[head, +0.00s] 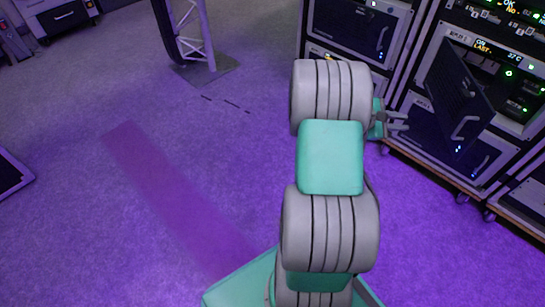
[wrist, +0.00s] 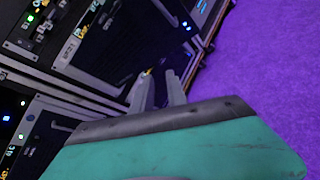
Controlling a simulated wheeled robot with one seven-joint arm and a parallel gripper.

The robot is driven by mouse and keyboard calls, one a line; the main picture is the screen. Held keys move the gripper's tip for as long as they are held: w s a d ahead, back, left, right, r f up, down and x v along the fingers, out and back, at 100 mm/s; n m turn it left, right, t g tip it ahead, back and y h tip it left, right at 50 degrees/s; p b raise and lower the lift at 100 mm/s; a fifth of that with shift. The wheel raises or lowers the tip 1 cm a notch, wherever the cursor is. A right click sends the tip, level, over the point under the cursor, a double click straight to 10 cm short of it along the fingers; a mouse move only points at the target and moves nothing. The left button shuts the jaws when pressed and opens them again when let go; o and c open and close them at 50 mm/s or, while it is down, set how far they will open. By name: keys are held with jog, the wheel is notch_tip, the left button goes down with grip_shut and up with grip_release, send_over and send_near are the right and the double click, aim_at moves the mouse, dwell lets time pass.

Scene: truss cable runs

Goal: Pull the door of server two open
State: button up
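In the head view a dark server door (head: 458,85) stands swung out from the right-hand rack, at an angle to its front. It has a pale bar handle (head: 465,126) near its lower edge. I cannot read which server number it bears. My gripper (head: 402,121) is left of this door, in front of the rack, with its two grey fingers apart and nothing seen between them. In the wrist view the fingers (wrist: 159,88) also show parted, pointing at dark rack fronts. My wrist housing hides what lies below them. Contact with a door or handle cannot be made out.
Another rack unit with a closed dark front (head: 355,32) stands left of the open door. The racks stand on castered wooden bases. A truss foot (head: 204,70) stands at the back. The purple carpet (head: 120,200) left of my arm is mostly clear.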

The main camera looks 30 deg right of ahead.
jog(key=w+a+f+m+t+y, duration=0.25)
jog(key=w+a, duration=0.35)
jog(key=a, duration=0.3)
jog(key=w+a+f+m+t+y, duration=0.1)
jog(key=w+a+m+t+y, duration=0.15)
jog(key=w+a, duration=0.45)
jog(key=a+m+t+y+b, duration=0.1)
jog(key=a+y, duration=0.5)
jog(key=a, duration=1.7)
jog(key=shift+m+t+b, duration=0.3)
jog(key=shift+m+t, duration=0.2)
jog(key=shift+t, duration=0.1)
jog(key=shift+w+a+r, duration=0.1)
jog(key=shift+r, duration=0.1)
